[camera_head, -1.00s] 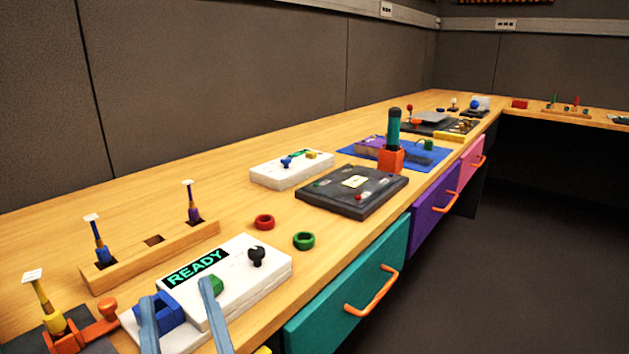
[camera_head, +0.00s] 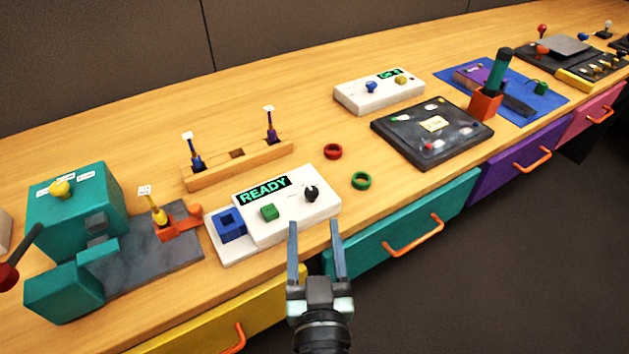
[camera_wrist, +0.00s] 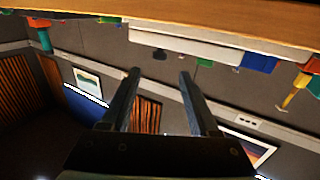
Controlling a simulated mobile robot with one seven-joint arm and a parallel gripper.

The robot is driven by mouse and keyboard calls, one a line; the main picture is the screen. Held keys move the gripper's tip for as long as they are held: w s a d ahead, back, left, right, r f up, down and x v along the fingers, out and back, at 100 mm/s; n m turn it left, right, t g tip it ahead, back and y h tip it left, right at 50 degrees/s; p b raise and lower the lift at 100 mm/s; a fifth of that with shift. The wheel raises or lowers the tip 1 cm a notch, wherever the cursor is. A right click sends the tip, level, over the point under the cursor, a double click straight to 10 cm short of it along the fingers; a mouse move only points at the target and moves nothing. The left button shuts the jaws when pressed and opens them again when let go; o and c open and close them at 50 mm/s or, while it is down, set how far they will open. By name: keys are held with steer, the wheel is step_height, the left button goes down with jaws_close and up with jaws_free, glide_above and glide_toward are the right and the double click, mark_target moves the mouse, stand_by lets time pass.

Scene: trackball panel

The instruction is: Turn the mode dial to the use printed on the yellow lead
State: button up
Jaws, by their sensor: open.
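A yellow lead (camera_head: 156,212) with a white tag stands in an orange holder at the left; the tag's print is too small to read. It also hangs at the right of the wrist view (camera_wrist: 296,95). A yellow knob (camera_head: 60,188) with white labels around it sits on a teal machine (camera_head: 90,230). A black knob (camera_head: 311,194) is on the white READY panel (camera_head: 322,208). I cannot tell for certain which knob is the mode dial. My gripper (camera_head: 314,224) is open and empty, in front of the READY panel's near right edge, below the black knob in the picture.
Two leads stand in a wooden rack (camera_head: 240,165). The panel also has a green button (camera_head: 269,212) and a blue socket (camera_head: 230,222). Drawers with orange handles (camera_head: 413,236) line the bench front.

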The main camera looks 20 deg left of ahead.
mark_target(312, 196)
steer(key=p+x, duration=0.1)
steer(key=x, duration=0.8)
steer(key=shift+w+p, duration=0.1)
steer(key=shift+p, duration=0.25)
jaws_close()
